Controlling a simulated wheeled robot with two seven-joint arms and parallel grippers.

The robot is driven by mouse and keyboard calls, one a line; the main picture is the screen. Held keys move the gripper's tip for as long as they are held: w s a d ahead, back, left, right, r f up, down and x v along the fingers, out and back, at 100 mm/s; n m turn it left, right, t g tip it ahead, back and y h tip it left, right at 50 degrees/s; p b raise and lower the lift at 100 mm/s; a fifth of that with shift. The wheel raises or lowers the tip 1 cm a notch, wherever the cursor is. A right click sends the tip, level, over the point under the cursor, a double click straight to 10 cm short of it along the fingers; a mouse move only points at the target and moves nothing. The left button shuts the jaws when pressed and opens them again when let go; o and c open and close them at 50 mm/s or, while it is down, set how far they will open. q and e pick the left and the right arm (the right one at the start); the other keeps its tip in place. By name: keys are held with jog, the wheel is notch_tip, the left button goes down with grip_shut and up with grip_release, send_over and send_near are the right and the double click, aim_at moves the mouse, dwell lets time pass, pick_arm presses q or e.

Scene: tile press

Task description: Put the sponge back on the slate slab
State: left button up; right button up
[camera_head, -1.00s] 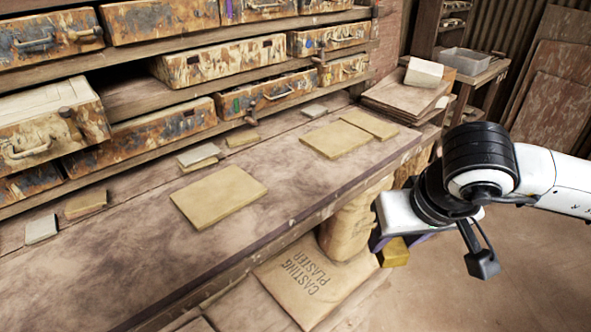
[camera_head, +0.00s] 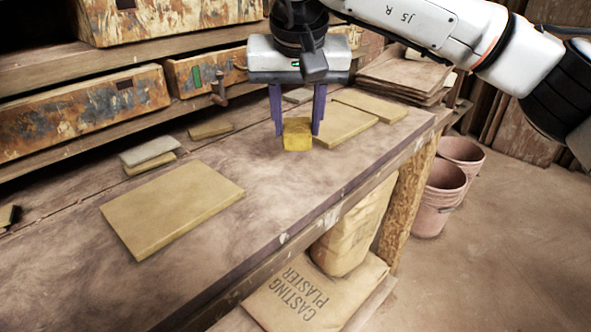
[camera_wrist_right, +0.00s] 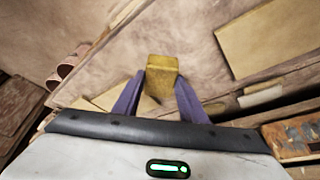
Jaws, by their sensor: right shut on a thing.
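The yellow sponge (camera_head: 297,138) is a small block between the purple fingers of my right gripper (camera_head: 297,130). The right gripper is shut on it and points down over the workbench. The sponge also shows at the fingertips in the right wrist view (camera_wrist_right: 162,68). Whether it touches the bench top is hard to tell. A small grey slab (camera_head: 150,152) lies on a tan piece to the left. Another grey piece (camera_head: 298,96) lies behind the gripper, partly hidden. I cannot tell which slab is the slate one. My left gripper is not in view.
A large tan slab (camera_head: 172,208) lies at front left on the workbench (camera_head: 245,215). Another tan slab (camera_head: 345,125) lies just right of the gripper. Drawers (camera_head: 85,110) line the back. The bench between the left slab and the sponge is bare. Pink buckets (camera_head: 440,195) stand on the floor.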

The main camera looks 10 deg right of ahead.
aim_at(298, 149)
notch_tip(298, 149, down, 8)
jog(key=shift+r+b, duration=0.1)
jog(key=shift+b, duration=0.3)
jog(key=o, duration=1)
jog(key=shift+r, duration=0.25)
jog(key=p+v, duration=0.1)
jog(key=v, duration=1)
jog(key=shift+s+r, duration=0.25)
jog(key=shift+f, duration=0.1)
